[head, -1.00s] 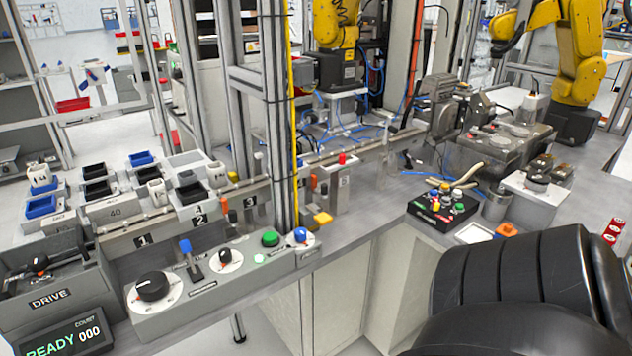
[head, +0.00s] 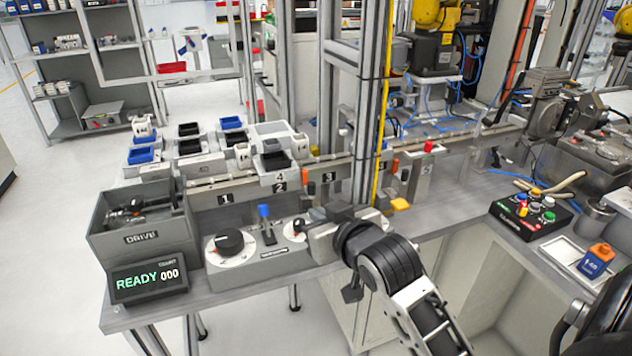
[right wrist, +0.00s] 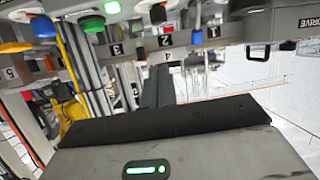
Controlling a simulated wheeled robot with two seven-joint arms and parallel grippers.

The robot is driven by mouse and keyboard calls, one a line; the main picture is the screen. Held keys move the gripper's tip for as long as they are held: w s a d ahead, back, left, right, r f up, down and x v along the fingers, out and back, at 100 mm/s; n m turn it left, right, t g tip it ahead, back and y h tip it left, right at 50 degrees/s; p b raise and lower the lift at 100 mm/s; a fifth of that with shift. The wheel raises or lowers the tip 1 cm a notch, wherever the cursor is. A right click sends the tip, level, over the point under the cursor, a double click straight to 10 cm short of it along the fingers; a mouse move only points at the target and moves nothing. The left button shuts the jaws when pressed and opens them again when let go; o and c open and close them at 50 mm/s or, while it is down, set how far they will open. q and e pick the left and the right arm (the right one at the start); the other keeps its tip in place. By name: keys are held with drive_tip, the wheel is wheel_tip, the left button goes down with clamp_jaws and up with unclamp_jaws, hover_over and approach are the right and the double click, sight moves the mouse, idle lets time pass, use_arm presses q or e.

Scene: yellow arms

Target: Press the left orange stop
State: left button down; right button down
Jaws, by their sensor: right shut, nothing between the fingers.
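The left orange stop (head: 305,175) is a small upright orange piece on the rail between the 2 and 3 plates. Another orange stop (head: 395,166) stands farther right, past the yellow-edged post. My right gripper (head: 343,211) reaches over the right part of the grey control panel, shut and empty, nearer to me than the left stop and apart from it. It hides some panel buttons. In the right wrist view the dark fingers (right wrist: 156,87) are together, and a small orange piece (right wrist: 139,54) shows beyond them near the upside-down 3. My left gripper is not in view.
The panel has a black dial (head: 230,243) and a blue-topped lever (head: 264,222). A DRIVE bin (head: 140,240) and a READY display (head: 148,282) stand at its left. The metal post (head: 370,110) rises right of the left stop. A black button box (head: 530,215) sits at right.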

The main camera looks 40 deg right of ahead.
drive_tip(key=d+r+m+h, duration=0.1)
drive_tip(key=d+r, duration=0.2)
drive_tip(key=r, duration=0.3)
drive_tip(key=shift+s+r+m+t, duration=0.15)
drive_tip(key=shift+r+m+t, duration=0.15)
drive_tip(key=shift+r+t, duration=0.1)
drive_tip(key=w+d+f+p, duration=0.1)
drive_tip(key=w+d+f, duration=0.1)
drive_tip(key=w+f, duration=0.4)
drive_tip(key=x, duration=0.3)
drive_tip(key=shift+w+a, duration=0.2)
drive_tip(key=shift+w, duration=0.15)
